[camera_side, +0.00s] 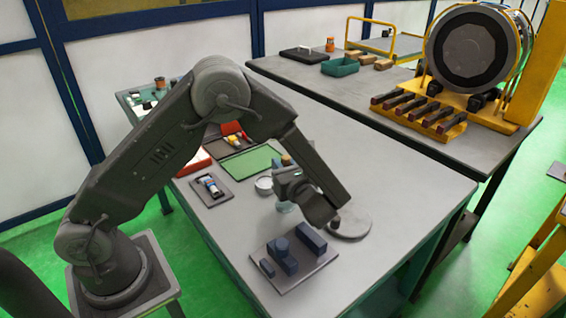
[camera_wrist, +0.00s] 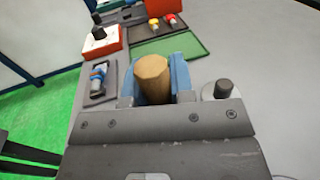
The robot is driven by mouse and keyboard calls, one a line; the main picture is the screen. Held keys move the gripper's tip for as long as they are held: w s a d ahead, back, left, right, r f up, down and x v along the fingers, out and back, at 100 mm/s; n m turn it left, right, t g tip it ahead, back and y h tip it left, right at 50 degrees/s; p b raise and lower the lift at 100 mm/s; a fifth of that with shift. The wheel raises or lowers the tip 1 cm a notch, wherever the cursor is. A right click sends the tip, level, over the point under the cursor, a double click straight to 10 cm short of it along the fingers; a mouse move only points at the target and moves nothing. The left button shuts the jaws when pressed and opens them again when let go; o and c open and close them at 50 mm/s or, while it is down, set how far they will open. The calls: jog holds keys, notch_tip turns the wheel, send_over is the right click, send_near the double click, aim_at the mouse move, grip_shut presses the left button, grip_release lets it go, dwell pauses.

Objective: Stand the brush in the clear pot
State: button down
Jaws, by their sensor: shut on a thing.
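The brush shows as a wooden, faceted handle (camera_wrist: 152,80) standing up between the blue fingers of my gripper (camera_wrist: 155,88) in the wrist view. My gripper (camera_side: 290,184) is shut on it, and the handle's top (camera_side: 286,160) shows just above the fingers in the side view. The brush's lower end is hidden. A pale, see-through shape (camera_side: 285,207), perhaps the clear pot, shows directly below my gripper in the side view. I cannot tell whether the brush is inside it or above it.
A tray with dark blue blocks (camera_side: 290,255) is in front. Behind are a green mat (camera_side: 250,162) and a small tray (camera_side: 210,190). The table's right side is clear.

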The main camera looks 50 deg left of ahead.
jog(key=shift+f, duration=0.4)
dwell(0.5)
jog(key=c, duration=0.7)
grip_release()
jog(key=shift+o, duration=0.2)
jog(key=shift+r, duration=0.15)
notch_tip(320, 180, up, 7)
dwell(0.3)
dwell(0.5)
